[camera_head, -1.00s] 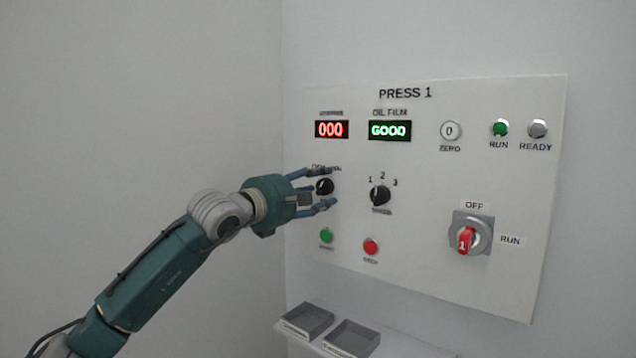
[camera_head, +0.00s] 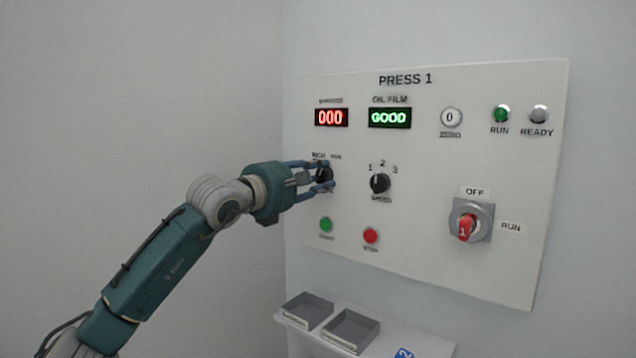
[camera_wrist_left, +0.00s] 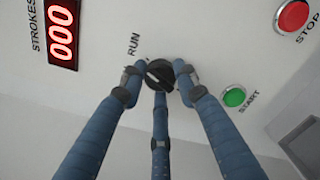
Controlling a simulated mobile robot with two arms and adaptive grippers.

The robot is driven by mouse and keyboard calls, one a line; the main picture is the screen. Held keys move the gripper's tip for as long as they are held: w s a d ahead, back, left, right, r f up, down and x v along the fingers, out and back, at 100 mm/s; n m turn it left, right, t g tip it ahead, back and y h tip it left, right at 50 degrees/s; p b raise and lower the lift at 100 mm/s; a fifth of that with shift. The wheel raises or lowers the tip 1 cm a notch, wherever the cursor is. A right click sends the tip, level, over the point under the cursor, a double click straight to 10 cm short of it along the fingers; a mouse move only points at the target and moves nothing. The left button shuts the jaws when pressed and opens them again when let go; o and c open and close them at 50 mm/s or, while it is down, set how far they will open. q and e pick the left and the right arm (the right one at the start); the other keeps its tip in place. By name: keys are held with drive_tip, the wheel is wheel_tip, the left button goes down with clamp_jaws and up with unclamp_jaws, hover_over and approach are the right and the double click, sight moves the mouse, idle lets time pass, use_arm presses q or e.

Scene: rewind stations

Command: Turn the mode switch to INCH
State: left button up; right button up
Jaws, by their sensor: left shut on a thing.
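The mode switch (camera_head: 324,174) is a black round knob at the left of the PRESS 1 panel (camera_head: 440,270), with INCH and RUN labels above it. My left gripper (camera_head: 322,176) is at the panel, its blue fingers closed around the knob. The left wrist view shows the knob (camera_wrist_left: 158,73) between the fingertips, with a white pointer line on its face. The RUN label (camera_wrist_left: 133,44) is clear there; the INCH label is hidden by a finger or out of that frame. I cannot tell for certain which label the pointer faces. My right gripper is not in view.
The speed knob (camera_head: 380,184) is just right of my fingers. The green start button (camera_head: 326,224) and red stop button (camera_head: 371,235) are below. A red-handled OFF/RUN switch (camera_head: 467,227) is farther right. Two grey trays (camera_head: 350,331) stand on a shelf under the panel.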

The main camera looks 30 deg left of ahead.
use_arm(q)
drive_tip(key=shift+f+n+b, duration=0.3)
drive_tip(key=shift+n+b, duration=0.35)
drive_tip(key=shift+n, duration=0.15)
drive_tip(key=n+b, duration=0.1)
drive_tip(key=n, duration=0.1)
drive_tip(key=shift+n, duration=0.4)
drive_tip(key=n+b, duration=0.1)
drive_tip(key=n, duration=0.2)
drive_tip(key=shift+b, duration=0.4)
drive_tip(key=shift+r+n+b, duration=0.1)
drive_tip(key=shift+n+b, duration=0.2)
drive_tip(key=shift+n, duration=1.1)
drive_tip(key=o, duration=1.2)
drive_tip(key=shift+c, duration=0.2)
drive_tip(key=shift+r, duration=0.1)
